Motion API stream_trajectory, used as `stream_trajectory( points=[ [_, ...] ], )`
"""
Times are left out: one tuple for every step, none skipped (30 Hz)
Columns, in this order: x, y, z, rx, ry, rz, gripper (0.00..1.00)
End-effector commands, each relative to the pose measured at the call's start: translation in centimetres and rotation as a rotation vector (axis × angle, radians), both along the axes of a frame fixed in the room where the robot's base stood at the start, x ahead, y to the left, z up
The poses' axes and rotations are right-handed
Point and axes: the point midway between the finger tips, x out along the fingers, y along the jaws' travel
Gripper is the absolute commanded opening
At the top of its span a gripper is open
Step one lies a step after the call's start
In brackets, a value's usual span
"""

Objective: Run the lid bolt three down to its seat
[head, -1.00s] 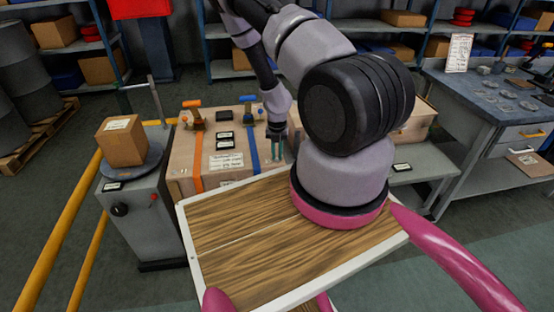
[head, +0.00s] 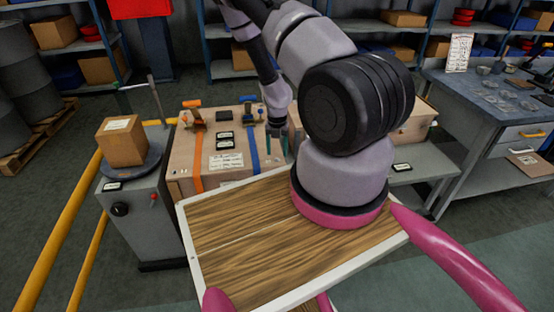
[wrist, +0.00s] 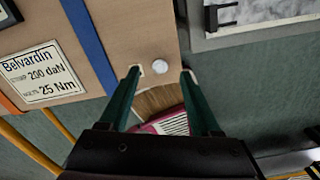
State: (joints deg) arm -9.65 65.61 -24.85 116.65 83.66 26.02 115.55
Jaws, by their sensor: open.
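A wooden crate (head: 184,164) with a flat lid stands left of centre in the head view. My gripper (head: 277,147) is over the right end of its lid. In the wrist view my gripper (wrist: 160,72) is open, with its two green fingers apart. A pale round bolt head (wrist: 159,67) on the lid (wrist: 125,35) shows between the fingertips, with nothing gripped. Whether it is lid bolt three, and how far it stands up, I cannot tell. A small pale spot beside the left fingertip is partly hidden.
A blue strap (head: 254,155) and an orange strap (head: 197,155) with raised buckles cross the crate. A label (wrist: 42,75) reading 25 Nm lies left of the blue strap. A grey stand with a carton (head: 123,142) is at left, a workbench (head: 490,105) at right.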

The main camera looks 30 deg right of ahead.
Motion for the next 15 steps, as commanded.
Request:
stream_trajectory(
  points=[
    [0.1,0.0,0.6,0.0,-0.001,0.001,0.64],
    [0.1,0.0,0.9,0.0,-0.001,0.002,0.64],
    [0.1,0.0,1.3,0.0,-0.002,0.002,0.64],
    [0.1,0.0,1.6,0.0,-0.002,0.001,0.64],
    [0.1,0.0,1.9,0.0,-0.001,0.002,0.64],
    [0.0,0.0,2.3,-0.001,-0.001,0.001,0.64],
    [0.0,0.0,2.6,-0.001,-0.001,0.001,0.64],
    [0.0,0.0,2.9,-0.001,-0.001,0.001,0.64],
    [0.1,0.0,3.3,0.0,-0.002,0.001,0.64],
    [0.1,0.1,3.6,0.0,-0.001,0.002,0.64],
    [0.1,0.1,3.8,0.0,-0.001,0.003,0.64],
    [0.1,0.1,4.2,0.0,-0.001,0.001,0.64],
    [0.1,0.1,4.4,0.0,-0.001,0.001,0.64],
    [0.0,0.0,4.6,0.0,-0.001,0.002,0.64],
    [0.0,0.0,4.8,-0.001,-0.001,0.002,0.64]
  ],
)
